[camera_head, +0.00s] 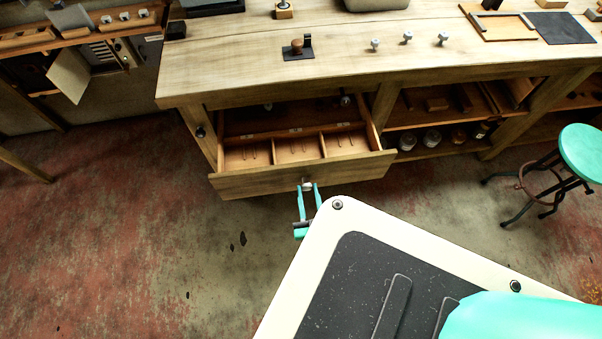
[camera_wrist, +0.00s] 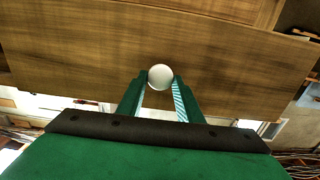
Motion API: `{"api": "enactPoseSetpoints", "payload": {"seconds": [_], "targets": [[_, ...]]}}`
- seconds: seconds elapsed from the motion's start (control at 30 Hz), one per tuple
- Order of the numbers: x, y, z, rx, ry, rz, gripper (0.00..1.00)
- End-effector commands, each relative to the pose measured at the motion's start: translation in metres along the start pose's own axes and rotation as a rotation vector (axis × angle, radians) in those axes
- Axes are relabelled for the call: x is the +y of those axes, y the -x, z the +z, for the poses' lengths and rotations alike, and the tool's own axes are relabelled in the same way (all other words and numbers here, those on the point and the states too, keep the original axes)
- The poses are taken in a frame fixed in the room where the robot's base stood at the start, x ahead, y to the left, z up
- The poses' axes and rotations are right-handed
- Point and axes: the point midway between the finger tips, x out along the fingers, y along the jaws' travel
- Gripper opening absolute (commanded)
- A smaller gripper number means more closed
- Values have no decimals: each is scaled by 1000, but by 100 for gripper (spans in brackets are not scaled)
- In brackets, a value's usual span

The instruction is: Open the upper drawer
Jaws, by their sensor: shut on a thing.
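The upper drawer (camera_head: 300,175) of the wooden workbench is pulled well out in the head view, and its divided inside shows. Its wooden front also fills much of the wrist view (camera_wrist: 90,60). A round white knob (camera_wrist: 160,77) sits at the middle of the drawer front. My gripper (camera_head: 307,188) is at the knob, and its teal fingers are shut on it. In the wrist view the two fingertips (camera_wrist: 160,80) touch the knob from both sides.
The workbench top (camera_head: 230,65) carries small items. Open shelves with jars (camera_head: 432,138) lie right of the drawer. A teal stool (camera_head: 580,150) stands at the right. A side bench with an open box (camera_head: 95,65) is at upper left. The floor (camera_head: 120,230) at left is clear.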

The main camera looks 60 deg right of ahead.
Motion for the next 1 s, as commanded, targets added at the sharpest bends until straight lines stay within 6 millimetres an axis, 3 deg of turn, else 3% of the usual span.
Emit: {"api": "enactPoseSetpoints", "payload": {"seconds": [0.33,0.37,0.43,0.77,1.0], "targets": [[0,-1,-4,9,0,0,0],[0,-1,-4,9,0,0,35],[0,-1,-4,9,0,0,50],[0,2,-1,3,0,0,50],[0,33,0,0,0,0,50]]}}
